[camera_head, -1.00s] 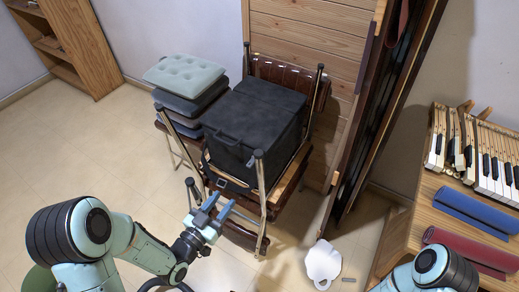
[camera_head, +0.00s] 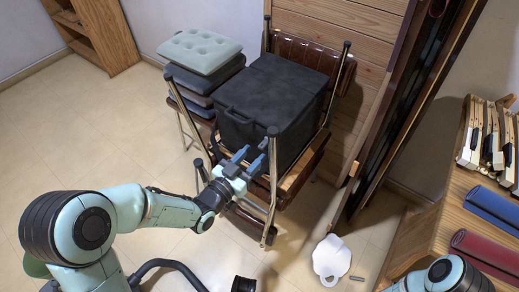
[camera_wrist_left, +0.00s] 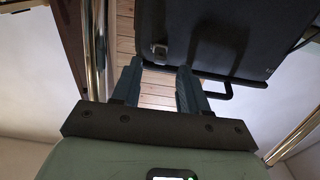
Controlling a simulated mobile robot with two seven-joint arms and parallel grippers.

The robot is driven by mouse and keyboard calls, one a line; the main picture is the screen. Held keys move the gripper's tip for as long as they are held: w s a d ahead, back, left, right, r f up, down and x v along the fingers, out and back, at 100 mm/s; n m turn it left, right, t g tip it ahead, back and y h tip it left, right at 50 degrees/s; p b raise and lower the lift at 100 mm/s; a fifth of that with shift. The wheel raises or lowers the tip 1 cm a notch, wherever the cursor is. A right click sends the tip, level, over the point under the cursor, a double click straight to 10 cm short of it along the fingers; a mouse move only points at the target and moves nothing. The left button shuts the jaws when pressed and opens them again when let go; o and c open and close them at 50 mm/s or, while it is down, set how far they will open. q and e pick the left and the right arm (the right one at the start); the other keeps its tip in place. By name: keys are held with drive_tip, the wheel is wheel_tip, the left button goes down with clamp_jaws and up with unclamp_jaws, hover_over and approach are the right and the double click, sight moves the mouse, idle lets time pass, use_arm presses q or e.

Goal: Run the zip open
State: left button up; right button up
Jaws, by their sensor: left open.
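A black box-shaped case (camera_head: 272,95) sits on a chair with metal posts. In the left wrist view its dark face (camera_wrist_left: 217,25) fills the top, with a small metal tab or latch (camera_wrist_left: 160,50) near its lower left edge and a black handle (camera_wrist_left: 215,94) below. I cannot make out a zip line. My left gripper (camera_head: 249,158) is open and empty, close to the front of the case. In the left wrist view its two fingers (camera_wrist_left: 160,68) point at the tab's area; contact cannot be told. My right gripper is out of view.
Chair posts (camera_head: 272,180) stand near my left gripper. Stacked cushions (camera_head: 200,52) are left of the case. A wooden bench with piano keys (camera_head: 480,140) and rolled blue (camera_head: 492,207) and red cloths (camera_head: 487,252) is at right. A white object (camera_head: 331,260) lies on the floor.

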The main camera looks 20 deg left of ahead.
sight(259, 148)
use_arm(q)
drive_tip(key=shift+x, duration=2)
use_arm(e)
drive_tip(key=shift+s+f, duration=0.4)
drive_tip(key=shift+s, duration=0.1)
use_arm(q)
clamp_jaws()
drive_tip(key=shift+a, duration=0.1)
